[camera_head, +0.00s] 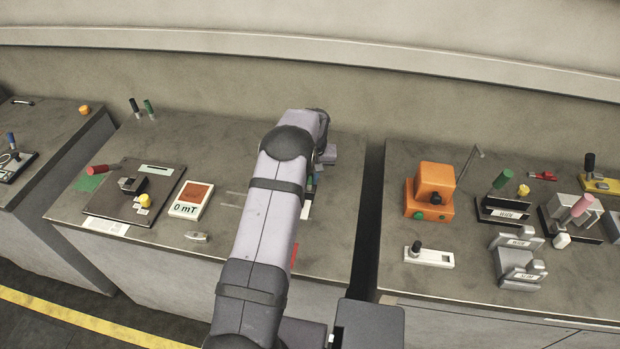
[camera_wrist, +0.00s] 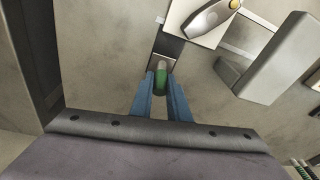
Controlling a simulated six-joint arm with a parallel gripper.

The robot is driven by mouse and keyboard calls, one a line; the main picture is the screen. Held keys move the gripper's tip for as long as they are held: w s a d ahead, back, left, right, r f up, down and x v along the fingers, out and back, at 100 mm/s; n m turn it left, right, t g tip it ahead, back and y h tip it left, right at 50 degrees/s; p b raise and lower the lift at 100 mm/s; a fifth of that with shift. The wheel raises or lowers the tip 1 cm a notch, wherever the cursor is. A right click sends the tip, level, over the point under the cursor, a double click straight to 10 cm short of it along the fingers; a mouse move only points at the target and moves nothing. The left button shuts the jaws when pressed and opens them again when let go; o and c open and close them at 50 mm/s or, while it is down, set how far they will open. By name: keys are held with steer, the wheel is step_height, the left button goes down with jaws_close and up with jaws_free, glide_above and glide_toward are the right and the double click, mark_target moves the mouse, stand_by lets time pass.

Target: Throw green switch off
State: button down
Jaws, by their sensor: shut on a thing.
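The green switch handle (camera_wrist: 160,80) shows in the wrist view between the two blue fingers of my gripper (camera_wrist: 160,76). The fingers are shut on it. The handle rises from a dark base plate (camera_wrist: 170,46), part of which shows beyond the fingertips. In the head view, my arm hides most of this switch and of my gripper, at the right side of the middle bench.
A white plate with a grey knob (camera_wrist: 212,18) and a large grey block (camera_wrist: 285,57) stand close to my gripper. The right bench holds an orange box (camera_head: 432,190) and another green-handled lever (camera_head: 502,179). A gap separates the benches.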

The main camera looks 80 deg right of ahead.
steer(key=c, duration=1.7)
jaws_free()
steer(key=shift+r, duration=0.1)
steer(key=shift+s+a+r+b, duration=0.15)
steer(key=shift+r+b, duration=0.35)
steer(key=shift+r, duration=0.65)
steer(key=shift+s+a+r+b, duration=0.15)
steer(key=shift+r+b, duration=0.3)
steer(key=shift+r, duration=0.75)
steer(key=shift+a+r+b, duration=0.25)
steer(key=shift+r+b, duration=0.25)
steer(key=shift+r, duration=0.65)
